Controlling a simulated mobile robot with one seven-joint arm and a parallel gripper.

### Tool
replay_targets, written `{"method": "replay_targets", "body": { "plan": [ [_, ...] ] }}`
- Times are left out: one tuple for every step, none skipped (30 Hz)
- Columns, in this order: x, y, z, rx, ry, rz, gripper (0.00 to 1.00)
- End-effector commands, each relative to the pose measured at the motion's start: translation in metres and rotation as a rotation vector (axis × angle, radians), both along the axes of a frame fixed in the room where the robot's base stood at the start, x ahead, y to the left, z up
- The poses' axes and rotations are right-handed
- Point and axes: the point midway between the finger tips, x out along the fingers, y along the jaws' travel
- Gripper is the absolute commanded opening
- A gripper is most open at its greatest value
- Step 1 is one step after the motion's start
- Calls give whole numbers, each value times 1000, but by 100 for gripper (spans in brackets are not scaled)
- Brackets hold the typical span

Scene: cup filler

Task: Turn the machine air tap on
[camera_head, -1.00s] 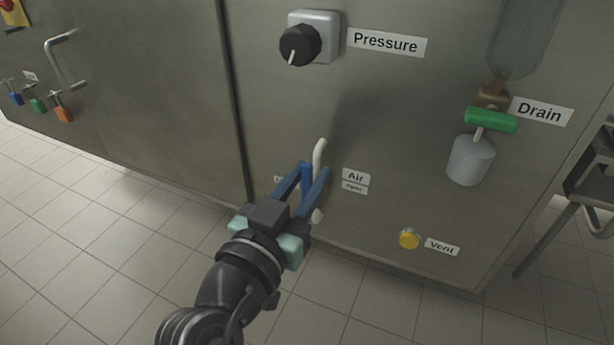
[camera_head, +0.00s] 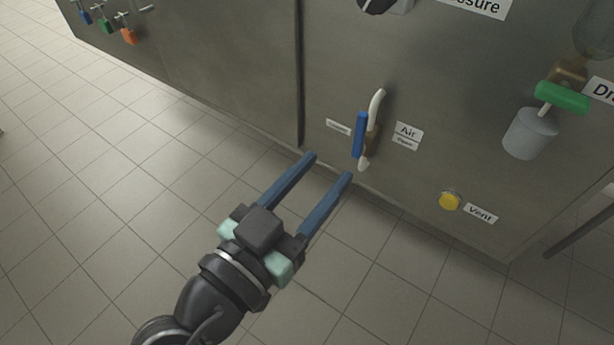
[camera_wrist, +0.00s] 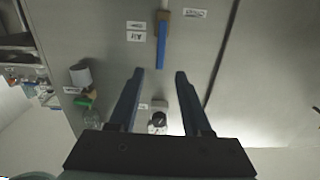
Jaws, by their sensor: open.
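The air tap has a blue lever (camera_head: 359,136) on a brass body (camera_head: 372,140), in a white pipe on the machine's lower front. The lever points upright in the head view, roughly along the pipe. In the wrist view the blue lever (camera_wrist: 161,48) is at top centre, ahead of the fingertips. The Air label (camera_head: 408,131) with a small plate under it is right of the tap; another small plate (camera_head: 338,127) is to its left. My gripper (camera_head: 327,167) is open and empty, its blue fingers apart and short of the lever. It also shows in the wrist view (camera_wrist: 160,72).
A yellow vent button (camera_head: 449,201) sits right of and below the tap. A green drain handle (camera_head: 562,97) and grey cup (camera_head: 530,133) are farther right. Padlocks (camera_head: 106,26) hang at upper left. The tiled floor in front is clear.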

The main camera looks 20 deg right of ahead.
Motion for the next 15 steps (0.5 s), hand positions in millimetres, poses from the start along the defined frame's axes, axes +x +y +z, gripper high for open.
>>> {"method": "replay_targets", "body": {
  "plan": [
    [-4, 7, 1, 1, 2, 2, 49],
    [-6, 10, 1, 0, 1, 3, 49],
    [-9, 13, 1, 0, 1, 2, 49],
    [-11, 15, 1, 0, 1, 1, 49],
    [-12, 16, 0, 1, 2, 1, 49],
    [-13, 17, 0, 1, 1, 1, 49],
    [-14, 18, 0, 1, -1, 0, 49],
    [-15, 18, 0, 1, -1, 0, 49],
    [-15, 19, 0, 1, -2, -1, 49],
    [-15, 19, 0, 1, -2, -1, 49],
    [-15, 19, 0, 0, -2, -1, 49],
    [-15, 19, 0, 1, -2, -1, 49],
    [-15, 19, 0, 1, -2, -1, 49],
    [-15, 19, 0, 1, -1, -1, 49],
    [-15, 19, 0, 1, -1, -1, 49]
  ]
}}
